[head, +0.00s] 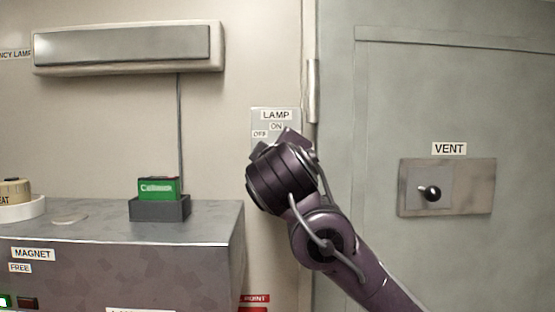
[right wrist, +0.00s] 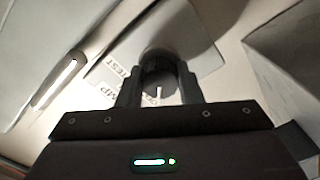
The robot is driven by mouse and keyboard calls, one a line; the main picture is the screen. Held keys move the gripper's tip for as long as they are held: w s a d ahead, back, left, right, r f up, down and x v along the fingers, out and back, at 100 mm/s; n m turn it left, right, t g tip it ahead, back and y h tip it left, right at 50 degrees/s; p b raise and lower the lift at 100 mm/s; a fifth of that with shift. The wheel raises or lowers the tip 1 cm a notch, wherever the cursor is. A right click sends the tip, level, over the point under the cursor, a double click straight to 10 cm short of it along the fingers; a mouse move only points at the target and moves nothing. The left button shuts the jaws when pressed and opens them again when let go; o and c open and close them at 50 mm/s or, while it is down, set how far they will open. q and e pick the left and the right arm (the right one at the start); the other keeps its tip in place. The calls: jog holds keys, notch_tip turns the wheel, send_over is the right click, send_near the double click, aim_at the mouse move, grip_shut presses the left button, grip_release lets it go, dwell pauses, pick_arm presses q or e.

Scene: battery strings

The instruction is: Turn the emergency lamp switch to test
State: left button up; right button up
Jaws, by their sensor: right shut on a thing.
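The lamp switch plate (head: 262,116) is on the wall beside the door frame in the head view, labelled LAMP, ON and OFF. My right arm hides its lower part and the knob there. In the right wrist view, the plate (right wrist: 205,58) shows a TEST label and a round grey knob (right wrist: 158,82) with a white mark. My right gripper (right wrist: 157,70) is shut on the knob, one finger on each side. Which label the mark points to, I cannot tell. The emergency lamp (head: 125,48) is a long grey panel high on the wall. My left gripper is out of view.
A grey cabinet (head: 120,245) labelled MAGNET stands at the left. On it are a dark holder with a green block (head: 158,189) and a round dial (head: 15,195). A grey door or panel at the right carries a VENT plate (head: 470,187) with a black knob.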

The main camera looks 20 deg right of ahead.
jog(key=shift+f+m+b, duration=0.15)
jog(key=shift+m+b, duration=0.35)
jog(key=shift+b, duration=0.35)
jog(key=m+b, duration=0.6)
jog(key=b, duration=0.1)
jog(key=shift+f+m+b, duration=0.1)
jog(key=shift+m+b, duration=0.2)
jog(key=shift+b, duration=0.1)
jog(key=m+b, duration=0.2)
jog(key=shift+m, duration=0.4)
jog(key=m+b, duration=0.3)
jog(key=m, duration=0.1)
pick_arm(q)
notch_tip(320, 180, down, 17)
jog(key=b, duration=0.2)
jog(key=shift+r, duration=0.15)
pick_arm(e)
jog(key=shift+r+m, duration=0.25)
jog(key=shift+m, duration=1.45)
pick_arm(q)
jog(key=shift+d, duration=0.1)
pick_arm(e)
jog(key=o, duration=1)
jog(key=shift+w, duration=0.15)
jog(key=shift+c, duration=0.2)
